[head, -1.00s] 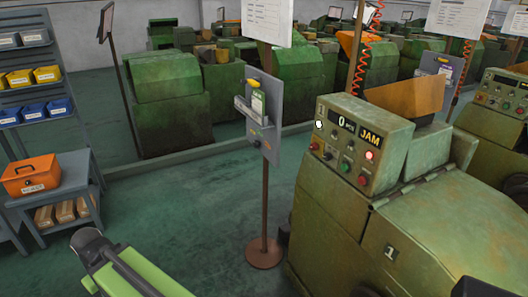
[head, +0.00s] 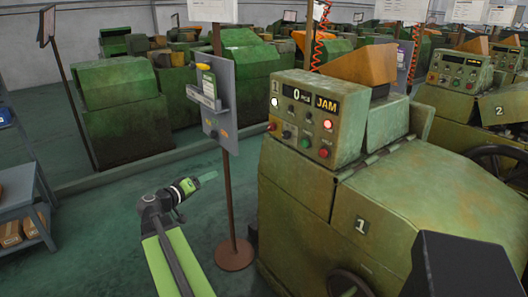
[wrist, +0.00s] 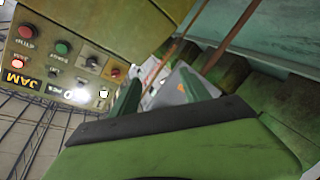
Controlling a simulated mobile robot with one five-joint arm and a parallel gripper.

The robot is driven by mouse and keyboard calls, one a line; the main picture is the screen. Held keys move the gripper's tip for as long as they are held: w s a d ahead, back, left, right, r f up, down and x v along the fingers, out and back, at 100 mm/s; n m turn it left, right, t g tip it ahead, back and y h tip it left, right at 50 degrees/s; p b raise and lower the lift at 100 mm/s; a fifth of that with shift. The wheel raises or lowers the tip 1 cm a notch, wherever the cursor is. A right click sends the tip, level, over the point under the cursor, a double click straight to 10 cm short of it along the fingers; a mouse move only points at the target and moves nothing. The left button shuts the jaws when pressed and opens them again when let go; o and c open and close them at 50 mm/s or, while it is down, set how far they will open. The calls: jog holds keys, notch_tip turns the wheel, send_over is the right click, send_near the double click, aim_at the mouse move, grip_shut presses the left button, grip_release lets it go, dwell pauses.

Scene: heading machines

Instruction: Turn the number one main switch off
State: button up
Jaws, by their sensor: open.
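The number one machine's control panel (head: 306,112) is right of centre in the head view, with a lit white lamp (head: 275,102) and JAM display (head: 326,104). At its lower left is a small red switch (head: 272,127), probably the main switch; its label and position are unreadable. Beside it is a dark knob (head: 287,134). In the wrist view the panel is upside down at upper left, with the red switch (wrist: 115,72) left of my fingers. My gripper (head: 205,178) is open and empty, left of and apart from the panel. It also shows in the wrist view (wrist: 160,95).
A grey board on a brown post (head: 228,190) stands between my gripper and the machine, close to my gripper. A handwheel (head: 348,284) is low on machine one. Shelving (head: 22,195) stands at the far left. Floor around the post is clear.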

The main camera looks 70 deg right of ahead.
aim_at(268, 128)
jog(key=s+d+r+h, duration=0.1)
jog(key=s+d+r, duration=0.2)
jog(key=d, duration=0.5)
jog(key=s+d+r+g+h+p, duration=0.1)
jog(key=s+d+r+h, duration=0.1)
jog(key=s+d+r, duration=0.2)
jog(key=s+d+r+m+g+h+p, duration=0.1)
jog(key=s+d+r, duration=0.3)
jog(key=d, duration=0.8)
jog(key=shift+s+d+h, duration=0.35)
jog(key=shift+s+h, duration=0.05)
jog(key=shift+s, duration=0.75)
jog(key=shift+c, duration=0.3)
